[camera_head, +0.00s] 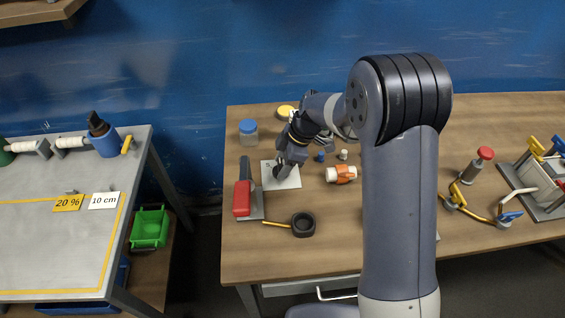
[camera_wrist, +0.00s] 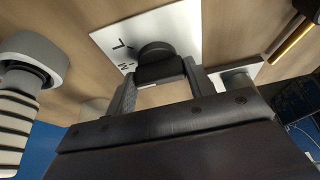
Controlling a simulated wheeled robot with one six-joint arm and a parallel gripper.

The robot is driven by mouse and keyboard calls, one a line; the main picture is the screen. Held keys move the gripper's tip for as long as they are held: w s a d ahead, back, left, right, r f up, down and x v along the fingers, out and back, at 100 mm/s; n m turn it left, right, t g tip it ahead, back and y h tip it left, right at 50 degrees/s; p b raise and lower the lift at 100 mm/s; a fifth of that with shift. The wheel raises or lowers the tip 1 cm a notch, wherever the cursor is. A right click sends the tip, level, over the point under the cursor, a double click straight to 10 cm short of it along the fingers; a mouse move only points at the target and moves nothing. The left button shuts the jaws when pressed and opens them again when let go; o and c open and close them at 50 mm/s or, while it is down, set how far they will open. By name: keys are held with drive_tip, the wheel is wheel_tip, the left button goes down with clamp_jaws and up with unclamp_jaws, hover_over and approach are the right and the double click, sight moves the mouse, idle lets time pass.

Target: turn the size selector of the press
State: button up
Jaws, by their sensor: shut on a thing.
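The size selector is a dark round knob (camera_wrist: 156,47) on a white plate (camera_wrist: 190,22) with dark letters. In the head view the plate (camera_head: 291,182) lies at the left part of the wooden table, and the knob is mostly hidden by my gripper (camera_head: 283,163). My gripper (camera_wrist: 160,82) points down at the plate, with one finger on each side of the knob's dark grip, and is shut on it. A red-handled device (camera_head: 242,198) on a grey base stands just left of the plate; it looks like the press.
Yellow and blue clamps with leads occupy the table's right side. The front left-centre is fairly clear.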

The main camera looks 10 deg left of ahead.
drive_tip(key=shift+b, duration=0.4)
drive_tip(key=shift+c, duration=0.4)
drive_tip(key=shift+f+m+t+b, duration=0.15)
drive_tip(key=shift+m+t+b, duration=0.15)
drive_tip(key=shift+m+b, duration=0.4)
drive_tip(key=shift+s+m+t+b, duration=0.1)
drive_tip(key=shift+m+t+b, duration=0.4)
drive_tip(key=shift+m+b, duration=0.75)
drive_tip(key=m+t+b, duration=0.1)
drive_tip(key=m, duration=0.1)
drive_tip(key=m+t+b, duration=0.1)
drive_tip(key=m, duration=0.2)
drive_tip(key=shift+s+r, duration=0.15)
drive_tip(key=shift+r, duration=0.05)
drive_tip(key=o, duration=1)
drive_tip(key=v, duration=1)
drive_tip(key=shift+a+r, duration=0.1)
drive_tip(key=shift+r, duration=0.35)
